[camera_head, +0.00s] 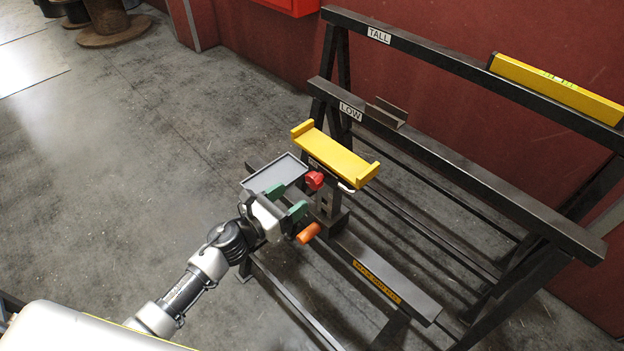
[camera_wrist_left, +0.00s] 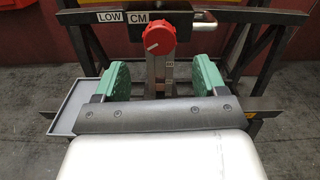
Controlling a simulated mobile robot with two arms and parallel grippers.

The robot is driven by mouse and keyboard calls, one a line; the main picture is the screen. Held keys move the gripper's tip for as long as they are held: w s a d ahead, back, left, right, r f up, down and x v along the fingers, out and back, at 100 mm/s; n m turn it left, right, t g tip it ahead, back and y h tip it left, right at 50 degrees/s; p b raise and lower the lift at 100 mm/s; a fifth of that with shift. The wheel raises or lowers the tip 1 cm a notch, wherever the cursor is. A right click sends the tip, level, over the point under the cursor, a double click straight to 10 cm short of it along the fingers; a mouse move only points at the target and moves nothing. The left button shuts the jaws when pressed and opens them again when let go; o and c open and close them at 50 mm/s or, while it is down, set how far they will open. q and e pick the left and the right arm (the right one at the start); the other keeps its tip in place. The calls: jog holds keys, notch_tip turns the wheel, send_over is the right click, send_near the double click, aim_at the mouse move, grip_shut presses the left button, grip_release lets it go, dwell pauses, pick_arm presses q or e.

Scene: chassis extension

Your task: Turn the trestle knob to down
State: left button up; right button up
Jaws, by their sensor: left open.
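The red trestle knob (camera_head: 314,180) sits on the post below the yellow saddle (camera_head: 338,158) of the trestle. My left gripper (camera_head: 297,199) has green finger pads and is open. In the wrist view the left gripper (camera_wrist_left: 164,78) has its two pads either side of the post, short of the knob and not touching it. My right gripper is not in view.
A grey tray (camera_head: 276,172) sits left of the knob. An orange handle (camera_head: 308,233) is just below the gripper. Dark rack rails labelled TALL (camera_head: 379,36) and LOW (camera_head: 350,112) stand behind, with a yellow level (camera_head: 556,88) on top.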

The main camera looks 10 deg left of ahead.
aim_at(311, 184)
pick_arm(q)
jog(key=x, duration=0.7)
jog(key=shift+w+d+p, duration=0.2)
jog(key=shift+w+p, duration=0.1)
jog(key=shift+p, duration=0.1)
jog(key=shift+c, duration=0.4)
jog(key=c, duration=0.8)
jog(key=shift+c, duration=0.2)
jog(key=shift+n, duration=0.3)
